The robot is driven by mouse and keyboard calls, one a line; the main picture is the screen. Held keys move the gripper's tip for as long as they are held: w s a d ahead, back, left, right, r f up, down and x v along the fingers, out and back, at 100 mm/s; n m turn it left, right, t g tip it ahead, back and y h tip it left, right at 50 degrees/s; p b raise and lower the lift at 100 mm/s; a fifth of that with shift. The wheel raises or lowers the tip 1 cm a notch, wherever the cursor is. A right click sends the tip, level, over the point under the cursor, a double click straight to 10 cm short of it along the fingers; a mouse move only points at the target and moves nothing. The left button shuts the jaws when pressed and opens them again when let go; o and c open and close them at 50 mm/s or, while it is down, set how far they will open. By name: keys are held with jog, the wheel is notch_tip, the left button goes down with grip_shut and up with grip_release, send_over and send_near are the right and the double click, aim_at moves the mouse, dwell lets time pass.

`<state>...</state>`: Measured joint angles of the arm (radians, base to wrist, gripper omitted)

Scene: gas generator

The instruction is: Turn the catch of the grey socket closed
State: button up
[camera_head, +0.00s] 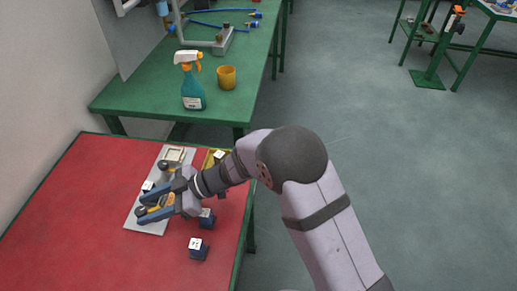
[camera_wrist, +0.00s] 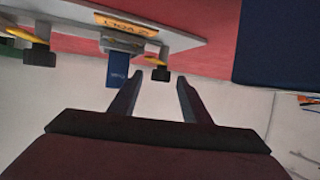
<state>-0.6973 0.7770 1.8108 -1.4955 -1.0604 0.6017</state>
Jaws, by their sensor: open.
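My gripper (camera_head: 143,210) is open over the near part of a grey plate (camera_head: 148,227) on the red table.
A second black knob (camera_wrist: 38,54) is at the wrist view's left. Dark blue cubes with white tops (camera_head: 198,249) and (camera_head: 207,218) stand right of the plate. The red table (camera_head: 70,225) is clear on the left.

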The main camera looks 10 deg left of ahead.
jog(key=m+t+b, duration=0.1)
jog(key=t+b, duration=0.1)
jog(key=b, duration=0.1)
jog(key=shift+s+d+f+m, duration=0.15)
jog(key=shift+s+f+m, duration=0.2)
jog(key=shift+m, duration=0.05)
jog(key=shift+y, duration=0.3)
jog(key=v, duration=0.7)
jog(key=shift+w+d+r+p, duration=0.25)
jog(key=shift+r+p, duration=0.1)
jog(key=shift+r, duration=0.15)
jog(key=w+d+r+m+t+h+p, duration=0.1)
jog(key=w+d+r+m+t+p, duration=0.1)
jog(key=w+d+t, duration=0.3)
jog(key=w+d+r+m+t+h+p, duration=0.1)
jog(key=w+d+m+t+h+p, duration=0.15)
jog(key=w, duration=0.45)
jog(key=w+d+r+m+t+h+p, duration=0.1)
jog(key=w+d+m, duration=0.4)
jog(key=d, duration=0.6)
jog(key=shift+w+d+r+t+h+p, duration=0.25)
jog(key=shift+w+t+h+p, duration=0.45)
jog(key=shift+h, duration=0.65)
jog(key=shift+s+a, duration=0.1)
jog(key=shift+s, duration=0.05)
